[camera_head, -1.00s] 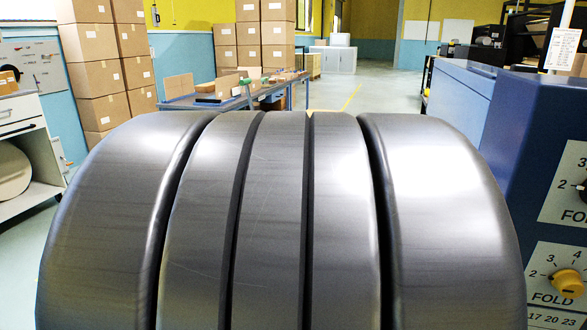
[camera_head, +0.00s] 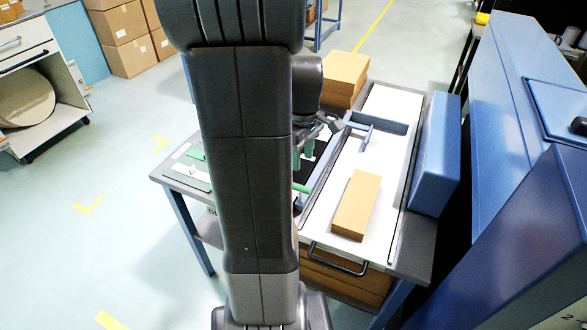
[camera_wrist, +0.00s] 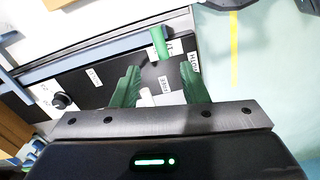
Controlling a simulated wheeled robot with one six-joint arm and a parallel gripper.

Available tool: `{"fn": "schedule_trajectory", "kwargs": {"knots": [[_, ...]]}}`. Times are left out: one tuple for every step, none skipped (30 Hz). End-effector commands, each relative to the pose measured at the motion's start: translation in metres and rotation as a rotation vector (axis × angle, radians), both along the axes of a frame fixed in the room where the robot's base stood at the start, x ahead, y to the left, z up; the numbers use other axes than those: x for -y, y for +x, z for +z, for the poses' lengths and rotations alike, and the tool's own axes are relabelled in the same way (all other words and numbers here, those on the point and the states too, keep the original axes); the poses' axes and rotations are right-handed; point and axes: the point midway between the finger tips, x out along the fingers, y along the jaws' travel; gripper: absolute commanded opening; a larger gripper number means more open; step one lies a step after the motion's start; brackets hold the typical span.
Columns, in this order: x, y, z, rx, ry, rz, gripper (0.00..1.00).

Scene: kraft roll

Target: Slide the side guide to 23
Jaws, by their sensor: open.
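The worktable holds a white bed (camera_head: 335,208) with a long grey rail (camera_head: 322,170) along its left side, apparently the side guide. A green handle-like piece shows at the rail in the wrist view (camera_wrist: 159,42). My gripper (camera_wrist: 160,68) has green fingers, open and apart, with that green piece just beyond and between the tips. A black panel (camera_wrist: 105,70) with small white labels lies below the fingers; I cannot read a 23. In the head view my gripper (camera_head: 304,152) is partly hidden behind my arm.
A brown block (camera_head: 356,204) lies on the white bed, and stacked brown boards (camera_head: 343,76) stand behind. A blue housing (camera_head: 437,155) borders the table's right side. Free floor (camera_head: 130,230) lies to the left.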

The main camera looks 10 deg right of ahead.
Motion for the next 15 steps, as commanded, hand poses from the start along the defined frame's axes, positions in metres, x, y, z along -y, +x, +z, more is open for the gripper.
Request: {"fn": "schedule_trajectory", "kwargs": {"knots": [[0.001, 0.001, 0.001, -0.001, 0.000, 0.004, 0.40], [0.001, 0.001, -0.001, -0.002, 0.001, 0.006, 0.40], [0.001, 0.001, -0.004, -0.004, 0.001, 0.007, 0.40], [0.001, 0.001, -0.007, -0.005, 0.001, 0.007, 0.40], [0.001, 0.001, -0.011, -0.005, 0.001, 0.007, 0.40], [0.001, 0.001, -0.017, -0.005, 0.001, 0.007, 0.40], [0.001, 0.001, -0.022, -0.005, 0.001, 0.007, 0.40], [0.000, 0.000, -0.028, -0.006, 0.001, 0.007, 0.40], [0.000, 0.001, -0.036, -0.006, 0.001, 0.006, 0.40], [0.000, 0.001, -0.042, -0.006, 0.001, 0.006, 0.40], [0.000, 0.001, -0.049, -0.007, 0.001, 0.006, 0.40], [0.000, 0.000, -0.058, -0.008, 0.001, 0.006, 0.40], [0.000, 0.000, -0.064, -0.008, 0.001, 0.006, 0.40], [0.000, 0.001, -0.070, -0.006, 0.001, 0.006, 0.40], [0.000, 0.000, -0.078, -0.006, 0.001, 0.006, 0.40]]}}
